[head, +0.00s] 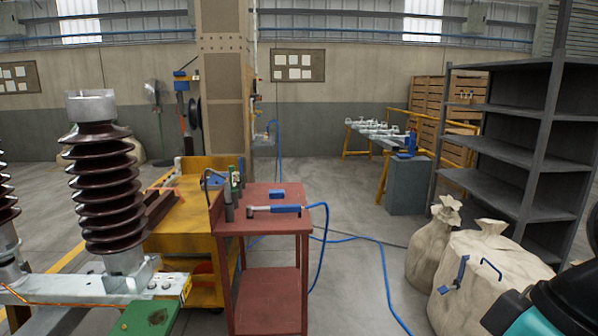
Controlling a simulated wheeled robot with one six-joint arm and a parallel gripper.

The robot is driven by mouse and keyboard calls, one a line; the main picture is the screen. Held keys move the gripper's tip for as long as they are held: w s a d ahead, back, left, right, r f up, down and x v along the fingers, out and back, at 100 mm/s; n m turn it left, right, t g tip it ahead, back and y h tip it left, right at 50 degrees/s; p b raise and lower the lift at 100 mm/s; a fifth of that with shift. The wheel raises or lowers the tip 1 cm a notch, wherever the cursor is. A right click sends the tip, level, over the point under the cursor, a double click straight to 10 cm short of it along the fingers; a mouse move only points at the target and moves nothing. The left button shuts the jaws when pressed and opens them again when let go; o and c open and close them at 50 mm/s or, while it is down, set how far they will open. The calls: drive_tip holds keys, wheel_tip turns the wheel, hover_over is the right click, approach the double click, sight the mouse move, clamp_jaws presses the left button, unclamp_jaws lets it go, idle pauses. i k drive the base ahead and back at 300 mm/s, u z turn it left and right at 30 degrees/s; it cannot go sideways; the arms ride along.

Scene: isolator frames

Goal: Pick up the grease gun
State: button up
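A dark grey upright cylinder (228,206), with what looks like a thin curved hose beside it, stands at the back left of the red cart's top (262,225). It may be the grease gun, but it is too small to be sure. A silver and blue tool (275,209) lies flat on the same top, its blue end to the right near a blue hose. My gripper is not in view. A dark and teal part of my arm shows at the bottom right corner, well away from the cart.
A yellow bench (187,222) adjoins the cart on the left, behind a brown ribbed insulator (105,190). A blue hose (384,275) runs across the floor right of the cart. Sacks (480,275) and a grey shelf (500,190) stand at right. Open floor lies between.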

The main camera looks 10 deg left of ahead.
sight(233, 174)
drive_tip(key=z, duration=0.3)
drive_tip(key=i, duration=1.6)
drive_tip(key=u, duration=0.35)
drive_tip(key=i, duration=0.8)
drive_tip(key=u, duration=1.4)
drive_tip(key=i, duration=0.65)
drive_tip(key=u, duration=0.6)
